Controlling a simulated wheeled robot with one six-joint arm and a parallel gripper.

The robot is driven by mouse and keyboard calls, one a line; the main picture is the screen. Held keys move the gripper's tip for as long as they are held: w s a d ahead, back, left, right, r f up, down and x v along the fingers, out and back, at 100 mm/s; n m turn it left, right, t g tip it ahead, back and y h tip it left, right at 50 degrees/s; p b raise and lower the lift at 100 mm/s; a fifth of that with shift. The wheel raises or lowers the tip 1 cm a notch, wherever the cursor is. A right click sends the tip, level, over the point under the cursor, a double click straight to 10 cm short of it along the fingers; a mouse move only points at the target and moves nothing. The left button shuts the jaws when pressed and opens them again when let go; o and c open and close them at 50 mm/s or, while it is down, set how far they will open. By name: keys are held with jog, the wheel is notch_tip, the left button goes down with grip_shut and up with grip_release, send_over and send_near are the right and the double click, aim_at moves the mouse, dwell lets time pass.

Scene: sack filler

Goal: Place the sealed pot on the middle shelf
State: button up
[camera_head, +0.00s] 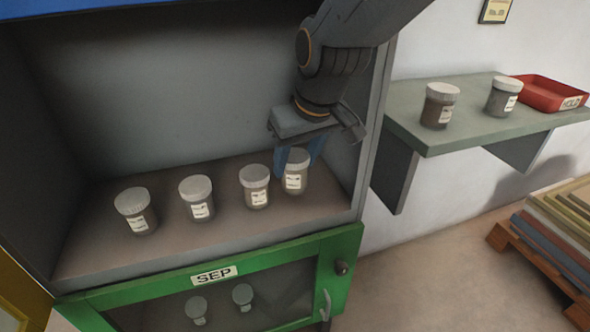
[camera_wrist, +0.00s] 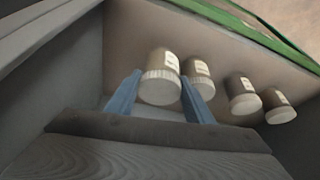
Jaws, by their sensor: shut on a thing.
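The sealed pot (camera_head: 295,172) is a small jar with a pale lid and a white label. It stands upright at the right end of a row of similar pots on the open shelf (camera_head: 90,262) above the green door. My gripper (camera_head: 297,160) comes down from above with its blue fingers on both sides of this pot, shut on it. In the wrist view the held pot (camera_wrist: 161,75) sits between the blue fingers of my gripper (camera_wrist: 160,92). Whether its base touches the shelf I cannot tell.
Pots (camera_head: 255,186), (camera_head: 197,198) and (camera_head: 136,210) stand to the left on the same shelf, the nearest very close. The cabinet's right wall (camera_head: 375,110) is close by. A green door (camera_head: 345,255) marked SEP is below. A wall shelf (camera_head: 450,135) holds two pots and a red tray (camera_head: 550,93).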

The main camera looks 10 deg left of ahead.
aim_at(296, 174)
jog(key=shift+f+b, duration=1.8)
jog(key=shift+r, duration=0.1)
jog(key=o, duration=1.1)
jog(key=shift+c, duration=0.2)
jog(key=p+v, duration=0.1)
jog(key=v, duration=0.3)
jog(key=shift+r, duration=0.4)
jog(key=s+d+p, duration=0.1)
jog(key=s+d, duration=0.7)
jog(key=s, duration=0.1)
jog(key=s+d+f+m+g+h, duration=0.1)
jog(key=d+f+m, duration=0.1)
jog(key=d, duration=0.5)
jog(key=s+d+f+m+g+h, duration=0.1)
jog(key=s+d+f+m+g, duration=0.1)
jog(key=d, duration=0.5)
jog(key=f+m, duration=0.1)
jog(key=m, duration=0.1)
jog(key=shift+d+m, duration=0.25)
jog(key=shift+m, duration=0.05)
